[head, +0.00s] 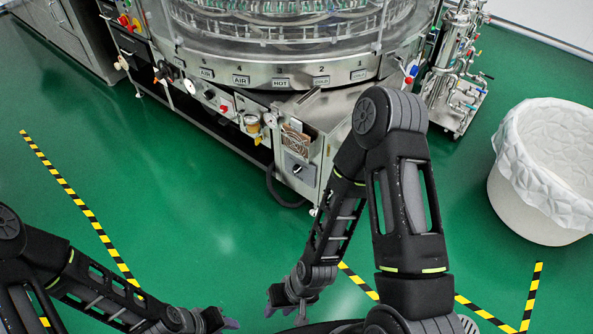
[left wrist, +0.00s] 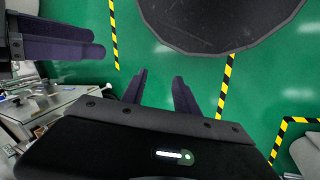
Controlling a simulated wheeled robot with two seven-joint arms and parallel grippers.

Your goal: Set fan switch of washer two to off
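The rotary washer (head: 262,98) stands at the top of the head view, a round steel machine with a glass top. A box at its front corner carries a black rotary switch (head: 297,170) on a pale plate; its label and setting are too small to read. My right gripper (head: 286,314) is open and empty, pointing down, well below and apart from the box. My left gripper (head: 228,322) is partly cut off at the bottom edge of the head view. In the left wrist view its two fingers (left wrist: 159,78) are spread with nothing between them.
Gauges, a red control (head: 224,109) and other knobs line the washer's lower front. A white lined bin (head: 530,205) stands at the right, and a pipe rack (head: 455,75) stands beside the washer. The green floor (head: 175,215) with striped tape is clear before the washer.

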